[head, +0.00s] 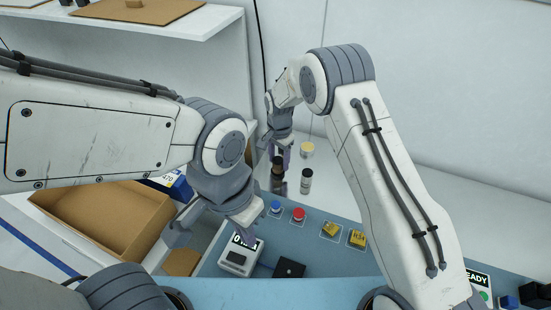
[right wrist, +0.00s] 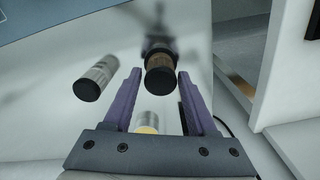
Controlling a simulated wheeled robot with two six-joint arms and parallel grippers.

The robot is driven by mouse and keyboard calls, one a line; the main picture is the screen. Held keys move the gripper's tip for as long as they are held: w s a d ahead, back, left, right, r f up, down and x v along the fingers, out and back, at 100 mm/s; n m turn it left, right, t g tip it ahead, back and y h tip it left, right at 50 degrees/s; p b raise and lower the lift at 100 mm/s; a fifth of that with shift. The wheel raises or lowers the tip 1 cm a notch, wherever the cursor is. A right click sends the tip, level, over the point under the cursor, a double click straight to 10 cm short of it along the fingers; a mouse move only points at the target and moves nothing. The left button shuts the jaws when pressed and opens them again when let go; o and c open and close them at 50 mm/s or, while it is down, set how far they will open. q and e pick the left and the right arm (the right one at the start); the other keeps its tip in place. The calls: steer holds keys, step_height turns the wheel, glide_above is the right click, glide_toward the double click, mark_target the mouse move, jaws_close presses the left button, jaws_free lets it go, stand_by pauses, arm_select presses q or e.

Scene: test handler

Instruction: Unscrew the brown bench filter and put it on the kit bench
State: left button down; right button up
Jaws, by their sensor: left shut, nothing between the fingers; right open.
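The brown bench filter (head: 277,175) is a short dark-brown cylinder with a black end. It stands over the back of the blue bench in the head view, left of a silver filter (head: 306,181). In the right wrist view the brown filter (right wrist: 160,68) appears between the fingertips of my right gripper (right wrist: 159,82), which is open. I cannot tell whether the fingers reach around it. My right gripper (head: 288,158) is partly hidden in the head view. My left gripper (head: 248,228) is shut and empty, low over the display box. I cannot identify the kit bench for certain.
A silver filter (right wrist: 95,77) and a cream-topped cylinder (right wrist: 147,118) are close to my right fingers. The blue bench (head: 325,255) carries a blue button (head: 276,206), a red button (head: 298,214), yellow blocks (head: 331,229) and a display box (head: 238,258). A cardboard box (head: 100,215) is at left.

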steer(key=m, duration=0.5)
steer(key=shift+s, duration=0.1)
steer(key=m, duration=0.6)
steer(key=shift+s+d+m, duration=0.1)
steer(key=shift+m, duration=0.2)
jaws_close()
steer(key=n, duration=1.1)
steer(key=shift+w, duration=0.2)
steer(key=shift+n, duration=0.3)
steer(key=n, duration=0.5)
steer(key=shift+a, duration=0.2)
steer(key=n, duration=0.6)
steer(key=shift+a+f, duration=0.1)
